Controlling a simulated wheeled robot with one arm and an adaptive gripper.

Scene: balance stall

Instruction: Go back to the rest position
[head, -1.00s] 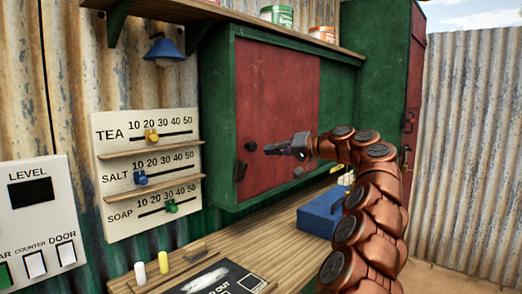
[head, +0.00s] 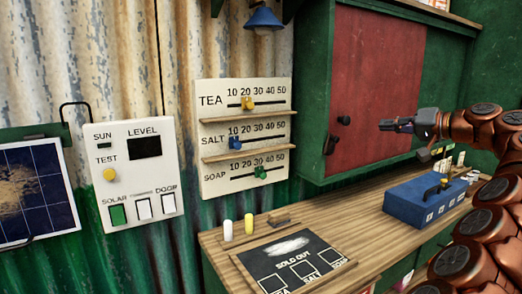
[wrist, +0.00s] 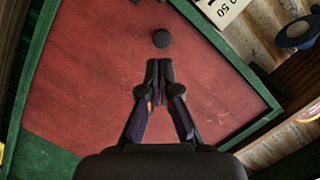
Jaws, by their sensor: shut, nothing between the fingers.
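My gripper (head: 397,125) is shut and empty, held out in front of the red cabinet door (head: 375,80) in the head view. In the wrist view my gripper (wrist: 159,80) points at the same red door (wrist: 90,95), its fingertips together. A round black knob (wrist: 162,39) on the door shows just beyond the fingertips; the exact gap cannot be told. My copper-coloured arm comes in from the right of the head view.
A wooden counter (head: 222,245) runs below, with a blue box (head: 425,202), a sold-out board (head: 290,258) and chalk pieces (head: 249,224). On the wall are a slider board (head: 215,165), a level panel (head: 160,183) and a solar panel (head: 35,195). A blue lamp (head: 263,19) hangs above.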

